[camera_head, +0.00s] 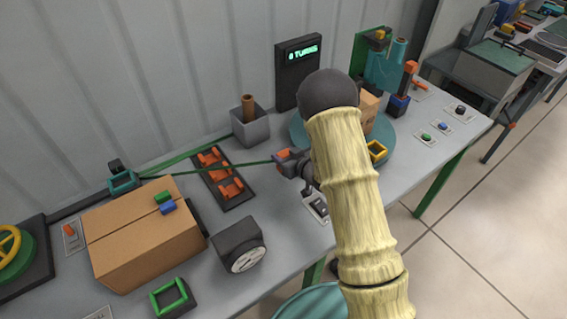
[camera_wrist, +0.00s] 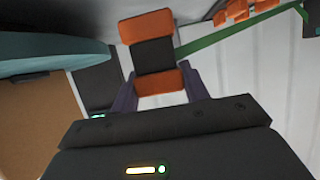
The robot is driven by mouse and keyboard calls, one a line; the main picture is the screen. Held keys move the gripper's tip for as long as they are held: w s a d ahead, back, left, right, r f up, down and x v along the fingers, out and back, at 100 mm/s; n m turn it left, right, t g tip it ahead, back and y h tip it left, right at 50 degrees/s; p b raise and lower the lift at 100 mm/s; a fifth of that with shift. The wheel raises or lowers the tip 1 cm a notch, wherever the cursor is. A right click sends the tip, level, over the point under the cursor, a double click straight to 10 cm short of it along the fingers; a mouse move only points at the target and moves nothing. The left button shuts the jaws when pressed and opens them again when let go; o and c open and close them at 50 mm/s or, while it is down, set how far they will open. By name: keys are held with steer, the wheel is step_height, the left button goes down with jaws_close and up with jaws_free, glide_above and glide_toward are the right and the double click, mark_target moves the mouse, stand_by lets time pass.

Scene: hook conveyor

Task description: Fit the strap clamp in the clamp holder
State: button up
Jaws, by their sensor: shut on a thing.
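My gripper (camera_head: 297,163) is shut on the strap clamp (camera_head: 283,155), held above the table between the black tray and the turntable. In the wrist view the clamp (camera_wrist: 154,55) has orange ends and a dark middle, between my two purple fingers (camera_wrist: 158,78). A taut green strap (camera_head: 215,171) runs left from it to a teal frame (camera_head: 123,183) behind the carton; the strap also shows in the wrist view (camera_wrist: 215,39). A black tray (camera_head: 236,200) with orange jaw-like parts lies below the strap, apart from the clamp. I cannot tell for sure whether it is the clamp holder.
A carton (camera_head: 145,235) and a black dial block (camera_head: 239,244) stand at left. A grey cup (camera_head: 251,126) and a "0 TURNS" display (camera_head: 297,72) stand at the back. A teal turntable (camera_head: 303,134) bearing a box (camera_head: 368,110) is partly hidden by my arm. A teal machine (camera_head: 386,65) stands beyond.

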steer(key=shift+a, duration=0.15)
steer(key=shift+f, duration=0.15)
steer(key=shift+f+p, duration=0.4)
steer(key=shift+f, duration=1.45)
steer(key=shift+f, duration=0.15)
steer(key=o, duration=1.1)
steer(key=shift+a, duration=0.1)
steer(key=shift+c, duration=0.2)
steer(key=shift+d, duration=0.25)
